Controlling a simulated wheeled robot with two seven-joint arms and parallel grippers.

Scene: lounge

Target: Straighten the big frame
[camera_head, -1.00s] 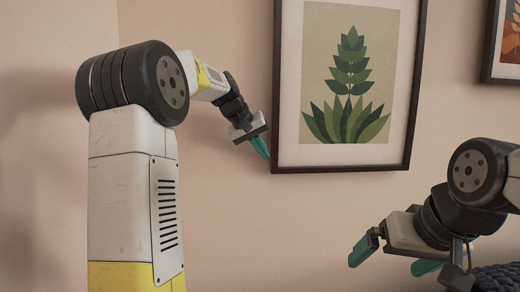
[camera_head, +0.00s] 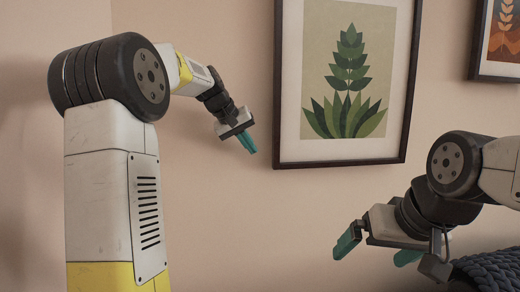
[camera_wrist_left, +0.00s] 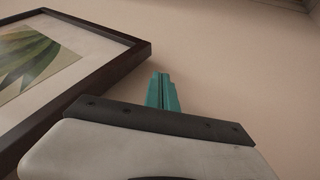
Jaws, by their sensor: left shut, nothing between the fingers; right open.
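The big frame (camera_head: 399,120) hangs on the wall in the head view, dark-edged with a white mat and a green plant picture. Its top is out of view. Its lower edge rises slightly to the right in the picture. My left gripper (camera_head: 251,148) is shut and empty, just left of the frame's lower left corner, with a gap showing between them. In the left wrist view the shut teal fingers (camera_wrist_left: 161,78) appear right of the frame's corner (camera_wrist_left: 143,48). My right gripper (camera_head: 368,258) is open and empty, below the frame.
A smaller dark frame (camera_head: 497,77) with an orange picture hangs at the upper right. A dark knitted item (camera_head: 490,270) lies at the lower right, close to my right arm. The wall (camera_head: 255,215) below the big frame is bare.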

